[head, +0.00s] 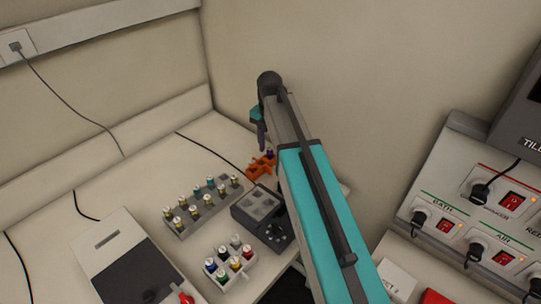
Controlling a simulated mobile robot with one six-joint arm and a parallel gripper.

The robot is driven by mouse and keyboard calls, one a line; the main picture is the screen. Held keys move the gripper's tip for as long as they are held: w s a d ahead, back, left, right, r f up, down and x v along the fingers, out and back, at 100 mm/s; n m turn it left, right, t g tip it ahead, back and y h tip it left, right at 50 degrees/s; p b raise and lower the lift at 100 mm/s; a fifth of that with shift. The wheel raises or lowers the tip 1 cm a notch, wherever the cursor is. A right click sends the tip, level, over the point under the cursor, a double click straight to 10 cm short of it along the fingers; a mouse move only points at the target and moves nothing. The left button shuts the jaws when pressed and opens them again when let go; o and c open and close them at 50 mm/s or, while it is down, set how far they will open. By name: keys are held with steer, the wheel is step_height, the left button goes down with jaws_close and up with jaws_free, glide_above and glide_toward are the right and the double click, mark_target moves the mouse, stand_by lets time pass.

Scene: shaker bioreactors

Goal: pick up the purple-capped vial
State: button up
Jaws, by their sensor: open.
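A vial with a dark purple cap (269,154) stands in the small orange holder (258,168) near the back right of the bench, just left of my arm. My gripper (261,138) hangs from the far end of my arm, with its fingers pointing down. It is open and appears just above and left of the purple cap in the picture, apart from it. The fingers are small and dark, and the gap between them is hard to make out. My arm passes close by and may hide part of the holder's right side.
A long grey rack (184,233) holds several vials. A white rack (244,272) holds vials with mixed cap colours. A dark grey device (276,236) stands beside my arm. A flat device (112,238) lies at left. A switch panel (470,218) is at right.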

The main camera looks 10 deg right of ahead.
mark_target(270, 148)
steer(key=c, duration=0.9)
steer(key=shift+r, duration=0.15)
steer(key=shift+r+b, duration=0.4)
steer(key=shift+r, duration=0.45)
step_height(270, 148, up, 5)
steer(key=shift+w+f+b, duration=0.1)
steer(key=shift+f+b, duration=0.1)
steer(key=shift+b, duration=0.55)
steer(key=w+a+b, duration=0.2)
steer(key=w+a, duration=0.2)
steer(key=a, duration=0.3)
steer(key=w+a+b, duration=0.3)
steer(key=w+a, duration=0.2)
steer(key=a, duration=0.3)
steer(key=shift+a+r, duration=0.2)
steer(key=shift+r+p, duration=0.35)
steer(key=shift+p, duration=0.25)
